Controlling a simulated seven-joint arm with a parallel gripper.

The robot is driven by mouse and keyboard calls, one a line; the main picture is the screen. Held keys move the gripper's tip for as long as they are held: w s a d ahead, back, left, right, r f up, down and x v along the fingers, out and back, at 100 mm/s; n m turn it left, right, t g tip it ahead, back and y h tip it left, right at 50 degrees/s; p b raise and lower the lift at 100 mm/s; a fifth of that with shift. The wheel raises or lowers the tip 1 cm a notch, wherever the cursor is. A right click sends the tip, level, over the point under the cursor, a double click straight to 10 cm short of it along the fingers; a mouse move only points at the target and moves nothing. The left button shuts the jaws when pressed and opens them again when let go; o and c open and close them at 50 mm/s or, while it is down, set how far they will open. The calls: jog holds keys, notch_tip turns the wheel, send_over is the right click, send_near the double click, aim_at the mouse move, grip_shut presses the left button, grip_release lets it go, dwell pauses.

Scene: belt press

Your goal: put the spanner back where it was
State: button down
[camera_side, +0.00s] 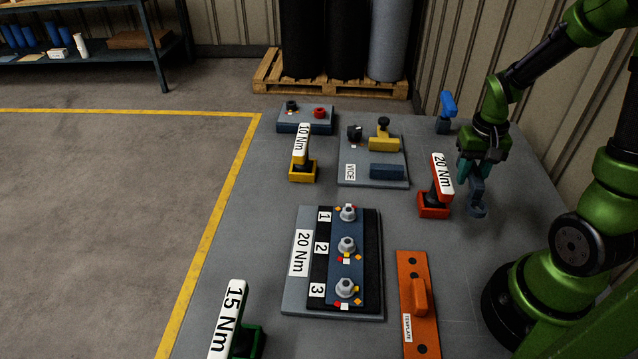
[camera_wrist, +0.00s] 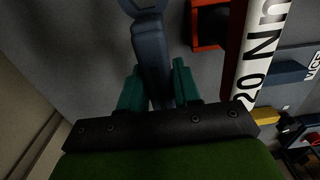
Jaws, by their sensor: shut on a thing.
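The spanner (camera_side: 477,199) is a blue-grey tool with a ring-like end, low over the grey table to the right of the red 20 Nm tool. My gripper (camera_side: 475,172) is shut on its handle from above. In the wrist view the spanner (camera_wrist: 151,55) stands out between the two green fingers (camera_wrist: 157,88), its ring end at the top edge. I cannot tell whether the spanner touches the table.
The red 20 Nm tool (camera_side: 436,192) stands close to the left of my gripper. A blue-handled tool (camera_side: 446,110) stands behind. The vice plate (camera_side: 395,182), the orange template (camera_side: 416,325) and the bolt plate (camera_side: 290,295) lie to the left. Yellow 10 Nm (camera_side: 302,157) and green 15 Nm (camera_side: 235,312) tools stand further left.

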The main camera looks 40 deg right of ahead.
jog(key=w+d, duration=0.2)
jog(key=w, duration=0.2)
jog(key=w+d+f, duration=0.1)
jog(key=w+d, duration=0.2)
jog(key=w, duration=0.1)
jog(key=w+d, duration=0.2)
jog(key=w, duration=0.2)
jog(key=shift+w+d+f, duration=0.15)
jog(key=shift+d, duration=0.15)
jog(key=shift+w+d+f, duration=0.1)
jog(key=shift+w+d, duration=0.2)
jog(key=shift+w, duration=0.15)
jog(key=shift+f, duration=1.5)
jog(key=shift+f, duration=0.1)
jog(key=c, duration=0.8)
grip_release()
jog(key=shift+f, duration=0.1)
